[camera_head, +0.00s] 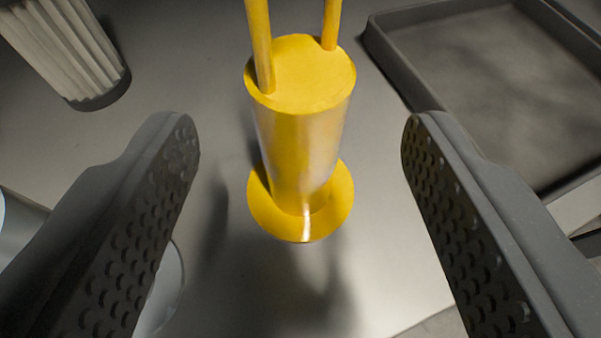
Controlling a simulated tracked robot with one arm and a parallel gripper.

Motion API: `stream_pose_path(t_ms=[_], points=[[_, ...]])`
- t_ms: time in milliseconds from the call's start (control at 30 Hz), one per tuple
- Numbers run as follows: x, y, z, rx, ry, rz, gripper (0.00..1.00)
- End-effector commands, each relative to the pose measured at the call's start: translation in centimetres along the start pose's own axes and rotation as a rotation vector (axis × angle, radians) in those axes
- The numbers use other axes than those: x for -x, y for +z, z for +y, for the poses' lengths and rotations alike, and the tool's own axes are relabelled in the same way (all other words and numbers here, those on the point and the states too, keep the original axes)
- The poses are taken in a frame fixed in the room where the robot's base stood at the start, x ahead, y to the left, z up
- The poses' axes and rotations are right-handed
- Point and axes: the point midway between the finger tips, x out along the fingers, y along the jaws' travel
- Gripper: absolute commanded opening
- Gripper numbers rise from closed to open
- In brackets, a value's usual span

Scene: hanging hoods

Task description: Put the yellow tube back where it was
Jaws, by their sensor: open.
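The yellow tube (300,150) stands upright on the grey surface in the middle of the head camera view. It is a cylinder with a flat top, a round flared base and two thin yellow rods rising from its top, cut off by the upper edge of the picture. My gripper (300,138) is open, with one dark dimpled finger to the left of the tube and one to the right. Clear gaps show on both sides, and neither finger appears to touch it.
A dark grey tray (395,78) lies at the upper right. A pale ribbed cylinder (68,50) with a dark rim is at the upper left. A light round object (168,290) is partly hidden behind the left finger. The surface's front edge shows at the lower right.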

Motion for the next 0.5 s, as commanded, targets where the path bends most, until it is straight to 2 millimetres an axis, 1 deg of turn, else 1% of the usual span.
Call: stream_pose_path(t_ms=[33,200,333,500], points=[[0.9,-0.1,0.0,-0.001,0.000,0.001,0.57],[3.1,-0.1,0.0,0.000,0.000,0.002,0.57],[4.2,-0.1,0.1,0.000,0.001,0.002,0.57],[4.9,0.0,-0.1,0.002,-0.001,0.001,0.57]])
